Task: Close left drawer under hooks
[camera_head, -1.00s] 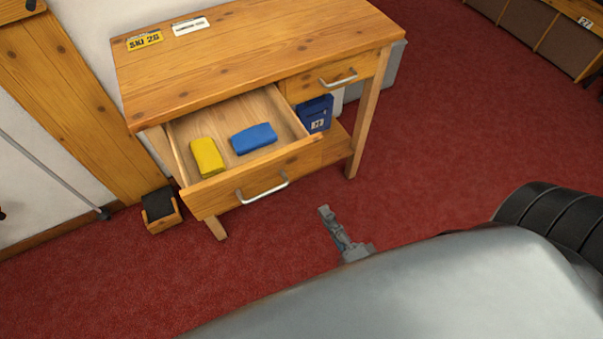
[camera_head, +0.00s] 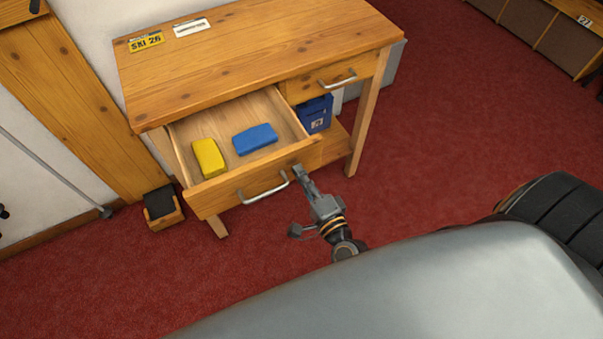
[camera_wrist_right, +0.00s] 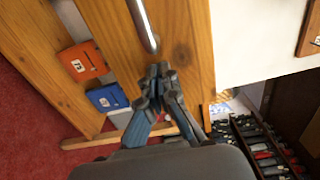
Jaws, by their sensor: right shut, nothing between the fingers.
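The left drawer (camera_head: 225,190) of the wooden bench is pulled out. A yellow block (camera_head: 208,158) and a blue block (camera_head: 254,138) lie inside it. Its curved metal handle (camera_head: 263,190) is on the front. My right gripper (camera_head: 298,170) is shut and empty, its tips at the right end of the drawer front, right of the handle. I cannot tell if they touch it. The wrist view shows the shut fingers (camera_wrist_right: 160,72) close to a wooden front (camera_wrist_right: 182,45) with a metal handle (camera_wrist_right: 143,25). My left gripper is not in view.
The smaller right drawer (camera_head: 335,79) is shut. A blue box (camera_head: 315,114) stands on the shelf below it. A small wooden box with a black top (camera_head: 160,205) is on the floor at left. Red carpet (camera_head: 450,130) is clear to the right.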

